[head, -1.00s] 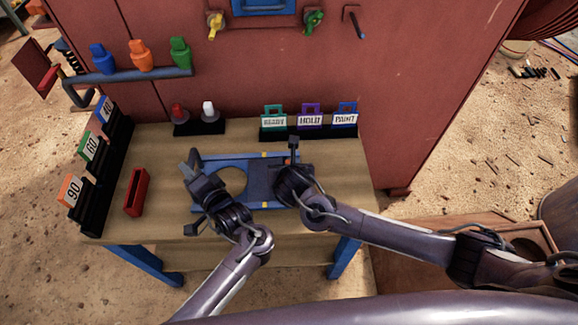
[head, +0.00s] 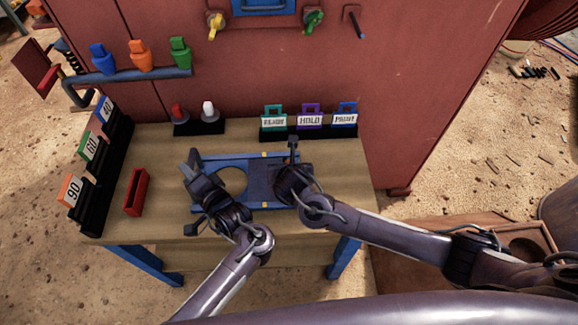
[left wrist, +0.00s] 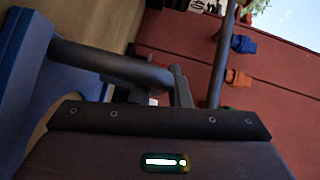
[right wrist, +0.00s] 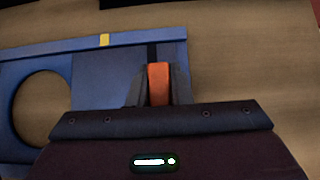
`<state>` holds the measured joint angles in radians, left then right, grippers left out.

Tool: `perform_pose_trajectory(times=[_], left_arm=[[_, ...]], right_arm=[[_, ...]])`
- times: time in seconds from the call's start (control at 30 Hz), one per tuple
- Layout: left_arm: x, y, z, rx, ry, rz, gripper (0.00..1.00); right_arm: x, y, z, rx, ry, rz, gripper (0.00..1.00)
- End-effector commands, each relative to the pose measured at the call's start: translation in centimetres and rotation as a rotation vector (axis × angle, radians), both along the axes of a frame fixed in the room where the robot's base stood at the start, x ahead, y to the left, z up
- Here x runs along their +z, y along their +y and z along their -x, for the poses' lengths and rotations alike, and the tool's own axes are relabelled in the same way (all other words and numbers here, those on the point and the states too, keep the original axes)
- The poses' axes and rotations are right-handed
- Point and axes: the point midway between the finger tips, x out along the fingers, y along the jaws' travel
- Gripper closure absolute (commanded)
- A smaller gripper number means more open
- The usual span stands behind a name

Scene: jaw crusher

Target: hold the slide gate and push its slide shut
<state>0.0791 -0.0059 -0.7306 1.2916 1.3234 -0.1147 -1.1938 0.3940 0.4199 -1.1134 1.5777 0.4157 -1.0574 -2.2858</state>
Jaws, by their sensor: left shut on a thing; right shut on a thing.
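The blue slide gate (head: 232,158) lies flat on the workbench, with a round opening at its left. Its darker blue slide (head: 261,182) sits right of the opening, which looks largely uncovered; my left gripper hides part of it. My left gripper (head: 194,180) is at the gate's left end, shut on a grey bar-like handle (left wrist: 110,65) beside the blue frame. My right gripper (head: 286,181) is at the slide's right side. In the right wrist view its fingers are shut on an orange tab (right wrist: 158,84), with the opening to the left.
A red open box (head: 136,193) and a rack of numbered cards (head: 90,165) stand at the left of the workbench (head: 150,225). Red and white knobs on a black base (head: 199,128) and labelled tags (head: 310,121) line the back, before a red machine wall (head: 420,80).

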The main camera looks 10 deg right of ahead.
Motion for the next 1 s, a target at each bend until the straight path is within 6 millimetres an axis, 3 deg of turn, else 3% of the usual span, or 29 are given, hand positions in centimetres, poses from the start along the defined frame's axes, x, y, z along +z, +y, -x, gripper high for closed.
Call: perform_pose_trajectory(times=[0.3,0.4,0.77,0.8,0.93,1.0], left_arm=[[-0.2,-0.2,0.1,-0.004,0.005,0.001,1.0],[-0.2,-0.2,0.1,-0.004,0.005,0.001,1.0],[-0.2,-0.2,0.1,-0.005,0.004,0.001,1.0],[-0.2,-0.2,0.1,-0.005,0.004,0.001,1.0],[-0.2,-0.2,0.0,-0.005,0.004,0.001,1.0],[-0.2,-0.2,0.0,-0.005,0.004,0.001,1.0]], right_arm=[[0.1,6.6,-0.6,0.005,0.0,-0.005,1.0],[0.1,7.8,-0.7,0.003,0.0,-0.003,1.0],[0.1,8.3,-0.7,0.003,-0.001,-0.004,1.0],[0.1,8.3,-0.7,0.003,-0.001,-0.004,0.77],[0.1,8.3,-0.7,0.002,-0.001,-0.003,0.6],[0.1,8.2,-0.7,0.001,-0.001,-0.003,0.6]])
